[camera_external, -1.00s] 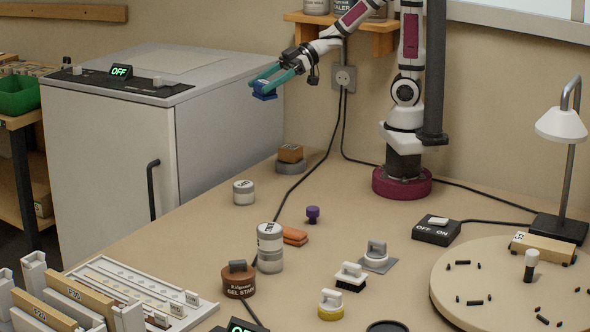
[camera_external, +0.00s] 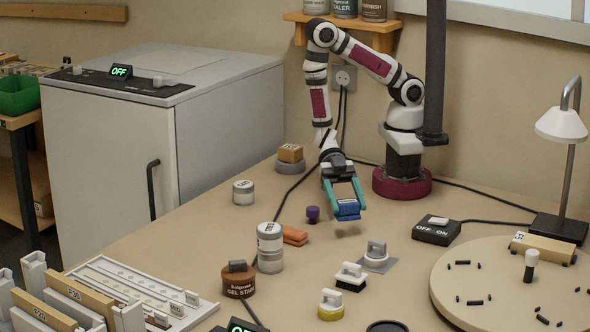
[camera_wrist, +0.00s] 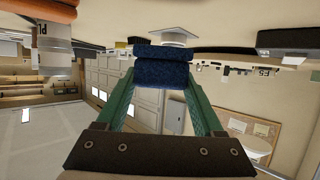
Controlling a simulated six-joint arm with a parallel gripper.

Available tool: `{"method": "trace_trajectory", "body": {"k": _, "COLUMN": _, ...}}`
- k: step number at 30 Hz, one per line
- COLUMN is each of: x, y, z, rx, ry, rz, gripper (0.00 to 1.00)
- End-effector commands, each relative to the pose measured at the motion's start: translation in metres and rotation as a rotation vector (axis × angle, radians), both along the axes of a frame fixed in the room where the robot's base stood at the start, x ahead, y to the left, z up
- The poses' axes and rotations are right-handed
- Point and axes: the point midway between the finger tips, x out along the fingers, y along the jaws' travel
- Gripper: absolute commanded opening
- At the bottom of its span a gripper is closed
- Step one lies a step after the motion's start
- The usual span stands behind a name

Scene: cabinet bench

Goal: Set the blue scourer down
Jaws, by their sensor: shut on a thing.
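The blue scourer (camera_external: 347,208) is a small blue block held between the tips of my green-fingered gripper (camera_external: 345,200). My gripper points down and is shut on it. The scourer hangs a little above the bench top, with a faint shadow below it. In the wrist view the scourer (camera_wrist: 162,68) fills the gap between the fingertips (camera_wrist: 160,78), dark blue and rough.
A grey-handled block on a grey sheet (camera_external: 377,258) lies in front, and a switch box (camera_external: 437,230) to the right. Bare bench lies beneath the scourer.

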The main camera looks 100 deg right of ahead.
Motion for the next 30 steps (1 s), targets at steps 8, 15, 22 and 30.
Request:
{"method": "trace_trajectory", "body": {"k": 8, "x": -0.005, "y": 0.017, "z": -0.041, "rx": -0.001, "ry": 0.002, "rz": -0.002, "gripper": 0.14}}
{"method": "trace_trajectory", "body": {"k": 15, "x": -0.004, "y": 0.017, "z": -0.051, "rx": 0.0, "ry": -0.002, "rz": -0.002, "gripper": 0.14}}
{"method": "trace_trajectory", "body": {"k": 22, "x": -0.004, "y": 0.017, "z": -0.052, "rx": 0.0, "ry": -0.001, "rz": -0.003, "gripper": 0.82}}
{"method": "trace_trajectory", "body": {"k": 30, "x": -0.004, "y": 0.017, "z": -0.052, "rx": 0.0, "ry": -0.001, "rz": -0.003, "gripper": 0.99}}
